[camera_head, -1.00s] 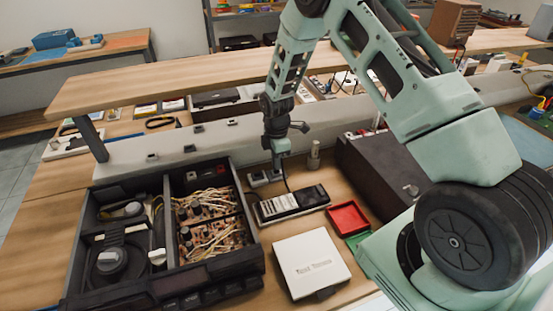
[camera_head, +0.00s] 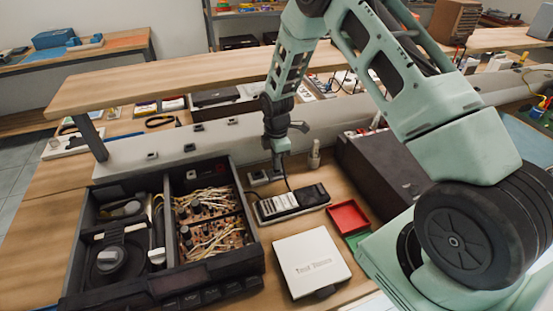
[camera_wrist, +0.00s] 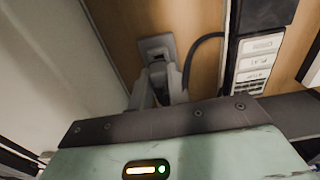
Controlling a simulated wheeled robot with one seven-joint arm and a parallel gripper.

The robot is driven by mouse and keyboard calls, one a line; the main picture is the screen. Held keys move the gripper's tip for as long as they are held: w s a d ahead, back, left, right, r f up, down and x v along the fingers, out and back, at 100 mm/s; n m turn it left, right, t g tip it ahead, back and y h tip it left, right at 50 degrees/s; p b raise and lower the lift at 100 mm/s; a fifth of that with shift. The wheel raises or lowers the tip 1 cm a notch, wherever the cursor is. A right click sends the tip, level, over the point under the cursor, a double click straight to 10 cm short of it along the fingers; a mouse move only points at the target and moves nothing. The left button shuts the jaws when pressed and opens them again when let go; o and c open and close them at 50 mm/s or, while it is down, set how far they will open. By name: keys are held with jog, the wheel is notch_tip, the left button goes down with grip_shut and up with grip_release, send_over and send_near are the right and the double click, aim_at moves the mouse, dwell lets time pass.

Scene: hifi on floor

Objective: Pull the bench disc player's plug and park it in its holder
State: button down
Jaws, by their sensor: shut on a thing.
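My gripper (camera_head: 278,172) points down behind the dark labelled strip, near the pale rail. In the wrist view my gripper (camera_wrist: 158,88) is shut on the plug, which is mostly hidden between the fingers. A dark cable (camera_wrist: 192,52) curves from beside the fingers toward the strip. A small grey socket-like holder (camera_wrist: 156,46) lies just beyond the fingertips; I cannot tell whether the plug touches it. It also shows in the head view (camera_head: 258,178), left of the gripper. An opened player-like unit (camera_head: 165,290) with exposed wiring stands at left.
A red tray (camera_head: 348,216), a white box (camera_head: 311,262) and a dark case (camera_head: 385,172) stand nearby. A wooden shelf (camera_head: 180,83) runs above the rail (camera_head: 215,135). A small pale bottle (camera_head: 314,155) stands close right.

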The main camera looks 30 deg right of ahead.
jog(key=shift+f+b, duration=0.55)
jog(key=shift+f, duration=0.25)
dwell(0.6)
dwell(0.4)
jog(key=c, duration=1.3)
grip_release()
jog(key=shift+o, duration=0.2)
